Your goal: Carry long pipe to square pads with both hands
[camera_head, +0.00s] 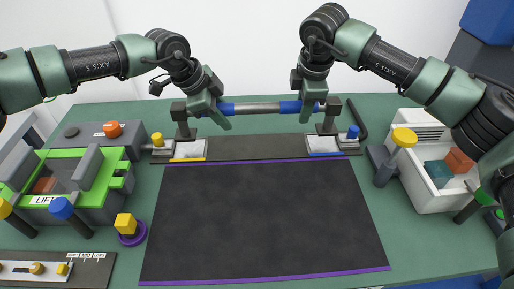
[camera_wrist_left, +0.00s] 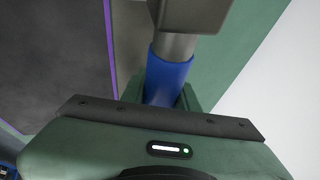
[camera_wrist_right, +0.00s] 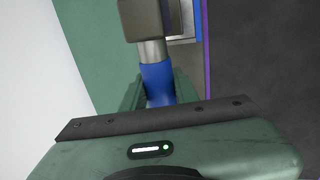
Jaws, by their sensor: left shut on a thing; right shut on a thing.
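The long pipe (camera_head: 258,108) is a grey metal tube with blue bands near its ends, held level across the back of the table. My left gripper (camera_head: 222,109) is shut on its left blue band, which also shows in the left wrist view (camera_wrist_left: 167,77). My right gripper (camera_head: 308,108) is shut on its right blue band, seen too in the right wrist view (camera_wrist_right: 157,80). The pipe's ends meet a left block (camera_head: 179,110) and a right block (camera_head: 333,106); I cannot tell whether they rest in them. Light pads lie below, left (camera_head: 188,149) and right (camera_head: 324,143).
A dark mat (camera_head: 265,215) with purple edges lies clear in front. A green-and-grey lift fixture (camera_head: 100,185) stands left, near a yellow block (camera_head: 126,222) on a purple ring. A white bin (camera_head: 425,190) with coloured blocks and a yellow-topped post (camera_head: 403,138) stand right.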

